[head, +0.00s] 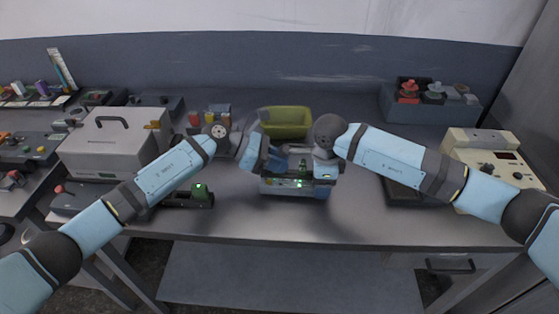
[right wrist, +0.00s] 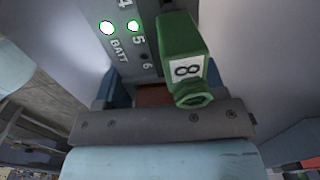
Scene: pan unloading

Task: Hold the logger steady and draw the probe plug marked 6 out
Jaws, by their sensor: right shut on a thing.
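The logger (head: 285,186) is a pale grey box with green lights on its front, standing near the front of the bench. In the right wrist view its panel (right wrist: 140,50) shows the numbers 4, 5 and 6, the word BATT and lit lamps. A green plug (right wrist: 180,45) stands out beside that panel; its turned tag looks like an 8.
A yellow-green bin (head: 286,121) stands behind the logger. A grey case with a handle (head: 112,145) is at the left, and a cream instrument (head: 490,155) at the right. A dark device with a green-lit part (head: 200,194) lies left of the logger. Bench front is mostly clear.

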